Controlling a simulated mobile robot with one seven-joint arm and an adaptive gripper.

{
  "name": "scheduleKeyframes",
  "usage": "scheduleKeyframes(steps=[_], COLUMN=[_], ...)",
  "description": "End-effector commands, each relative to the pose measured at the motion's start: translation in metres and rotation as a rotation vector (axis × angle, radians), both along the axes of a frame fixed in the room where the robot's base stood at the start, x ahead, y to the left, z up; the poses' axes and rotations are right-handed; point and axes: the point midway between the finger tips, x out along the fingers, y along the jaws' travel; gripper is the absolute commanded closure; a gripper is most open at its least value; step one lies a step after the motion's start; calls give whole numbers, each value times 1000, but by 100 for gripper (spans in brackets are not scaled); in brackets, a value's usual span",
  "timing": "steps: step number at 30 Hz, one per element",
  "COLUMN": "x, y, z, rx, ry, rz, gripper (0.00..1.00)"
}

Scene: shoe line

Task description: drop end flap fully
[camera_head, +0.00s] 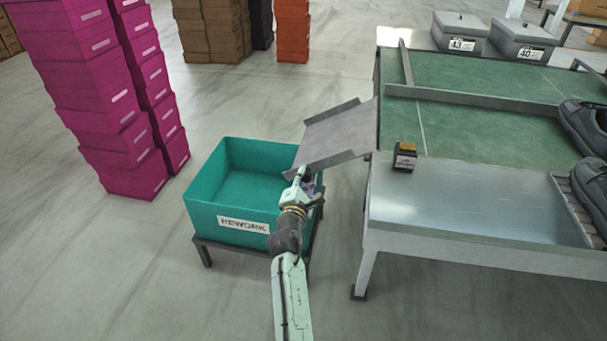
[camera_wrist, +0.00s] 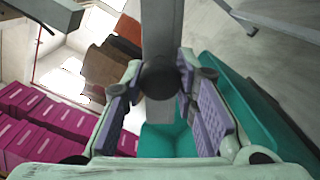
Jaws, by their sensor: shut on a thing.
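The end flap (camera_head: 338,137) is a grey metal plate with raised side lips, at the left end of the green-topped table (camera_head: 470,135). It reaches out from the table towards the teal REWORK bin (camera_head: 203,213), and its outer end overlaps the bin's right side in the head view. My gripper (camera_head: 308,184) is at the flap's near outer corner. In the wrist view, the purple pads of my gripper (camera_wrist: 163,108) flank a grey bar with a dark round end (camera_wrist: 158,80), which seems to be part of the flap. The exact contact is partly hidden.
The bin stands on a low dark stand (camera_head: 203,254). A small dark block with an orange top (camera_head: 404,157) sits on the table, with dark shoes (camera_head: 590,125) at right. Magenta boxes (camera_head: 105,95) are stacked at left. Floor between bin and boxes is clear.

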Motion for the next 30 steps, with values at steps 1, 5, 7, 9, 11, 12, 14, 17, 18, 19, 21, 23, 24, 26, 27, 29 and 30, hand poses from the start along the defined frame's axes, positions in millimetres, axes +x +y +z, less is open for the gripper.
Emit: scheduleKeyframes(steps=[1,5,7,9,11,12,14,17,18,19,21,23,24,26,27,29,30], x=[0,0,-1,-1,-1,-1,-1,-1,-1,-1,-1,-1,-1,-1,-1,-1,-3], y=[1,1,0,0,0,0,0,-1,-1,-1,-1,-1,-1,-1,-1,-1,0], z=[-3,-4,-5,-5,-5,-6,-6,-5,-5,-5,-4,-4,-3,-3,-3,-3,-3], rx=[-4,-5,-5,-5,-5,-4,-3,-3,-4,-3,-3,-3,-3,-3,-4,-4,-3], ry=[5,7,8,9,10,10,10,10,8,8,7,7,6,6,5,5,5], rz=[2,1,1,0,0,-1,-2,-2,-2,-2,-2,-2,-2,-2,-3,-3,-3], gripper=[100,100,100,100,100,71,67,60,58,56,53,53,53,53,53,53,53])
